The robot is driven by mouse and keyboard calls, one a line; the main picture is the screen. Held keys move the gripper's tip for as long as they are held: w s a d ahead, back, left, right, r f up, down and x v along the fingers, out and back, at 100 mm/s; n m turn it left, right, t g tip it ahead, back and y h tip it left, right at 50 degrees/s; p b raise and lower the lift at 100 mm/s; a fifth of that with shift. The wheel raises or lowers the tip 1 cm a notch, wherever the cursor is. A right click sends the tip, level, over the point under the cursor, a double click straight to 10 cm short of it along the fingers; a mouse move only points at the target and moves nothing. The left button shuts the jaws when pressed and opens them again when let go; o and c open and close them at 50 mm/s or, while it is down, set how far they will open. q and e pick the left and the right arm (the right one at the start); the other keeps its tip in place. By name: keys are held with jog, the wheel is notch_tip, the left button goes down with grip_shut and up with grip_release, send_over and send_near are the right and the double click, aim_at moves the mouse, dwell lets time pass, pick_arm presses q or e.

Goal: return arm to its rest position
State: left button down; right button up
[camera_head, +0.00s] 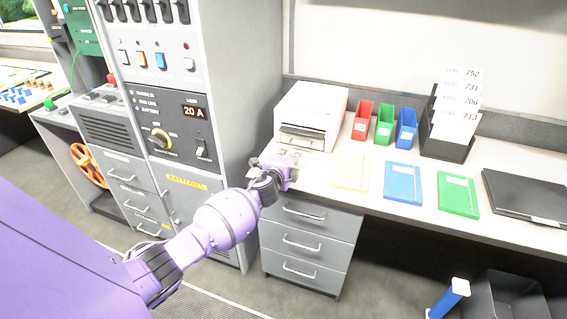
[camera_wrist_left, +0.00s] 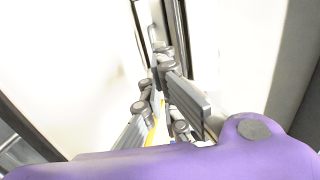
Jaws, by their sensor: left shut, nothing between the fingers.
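My left arm is purple and reaches in from the lower left in the head view. Its left gripper (camera_head: 277,168) is over the desk's left end, just in front of the white printer (camera_head: 311,115). In the left wrist view the left gripper's fingers (camera_wrist_left: 160,105) are close together with nothing seen between them. Whether the gripper touches the desk or printer cannot be told. My right gripper does not show.
A grey cabinet with switches (camera_head: 158,60) stands close left of the gripper. The desk (camera_head: 340,195) holds red (camera_head: 361,122), green (camera_head: 384,126) and blue (camera_head: 405,130) bins, folders, a card rack (camera_head: 447,148) and a black laptop (camera_head: 525,196). Grey drawers (camera_head: 305,245) are below.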

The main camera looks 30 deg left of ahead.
pick_arm(q)
jog(key=v, duration=0.4)
jog(key=shift+s+p, duration=0.3)
jog(key=shift+s, duration=0.3)
jog(key=shift+f, duration=0.1)
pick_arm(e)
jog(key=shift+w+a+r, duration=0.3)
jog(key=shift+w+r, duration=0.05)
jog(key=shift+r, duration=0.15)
